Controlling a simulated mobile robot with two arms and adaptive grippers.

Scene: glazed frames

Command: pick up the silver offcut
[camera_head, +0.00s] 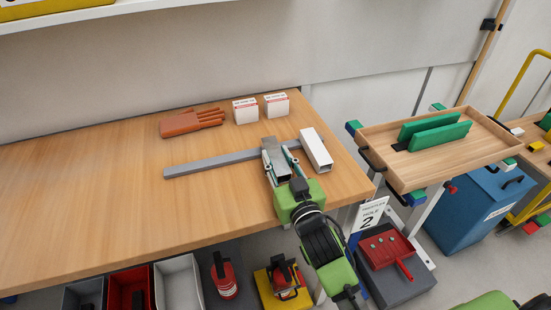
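The silver offcut (270,143) is a short grey hollow piece on the wooden workbench (90,215), near its right end. My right gripper (277,158) reaches in from the lower right, with one finger along each side of the offcut. I cannot tell whether the fingers press on it or whether it is clear of the bench. The gripper covers part of the offcut. My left gripper is not in view.
A long grey bar (205,164) runs behind or under the offcut. A white hollow piece (316,150) lies close on the right. Orange gloves (190,123) and two small white boxes (245,111) (276,105) are farther back. The left of the bench is clear.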

